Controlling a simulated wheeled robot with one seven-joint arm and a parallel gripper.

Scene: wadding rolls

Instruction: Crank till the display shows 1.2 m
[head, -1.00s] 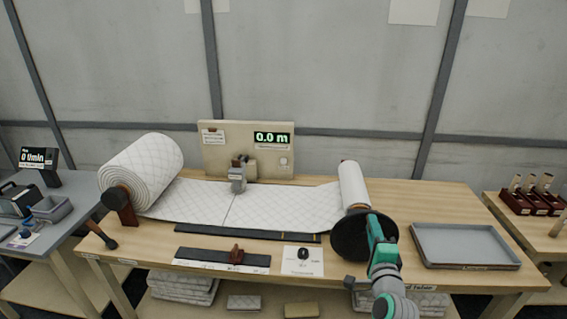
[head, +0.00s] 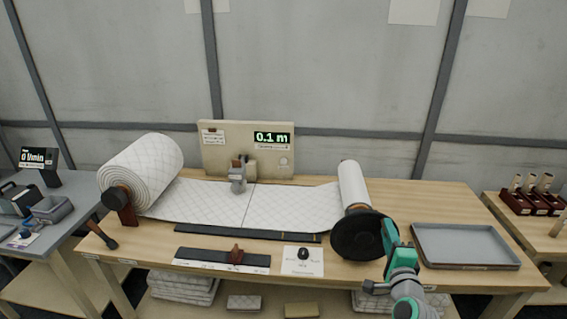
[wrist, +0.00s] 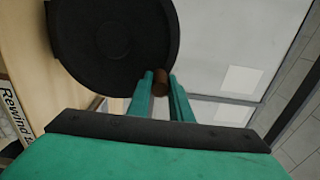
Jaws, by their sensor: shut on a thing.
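The display (head: 272,138) on the beige panel reads 0.1 m. The black crank wheel (head: 358,236) stands at the front of the small take-up roll (head: 354,184); the wheel (wrist: 115,40) also fills the top left of the wrist view. My gripper (wrist: 160,88) is shut on the brown crank handle (wrist: 161,80) at the wheel's rim. In the head view my gripper (head: 390,236) is at the wheel's right side and hides the handle. White quilted wadding (head: 250,204) runs from the large roll (head: 142,174) to the take-up roll.
A grey tray (head: 466,246) lies to the right of the wheel, close to my gripper. A dark strip with a brown-handled tool (head: 236,256) and a white card (head: 302,262) lie at the table's front. A side table (head: 40,222) stands at left.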

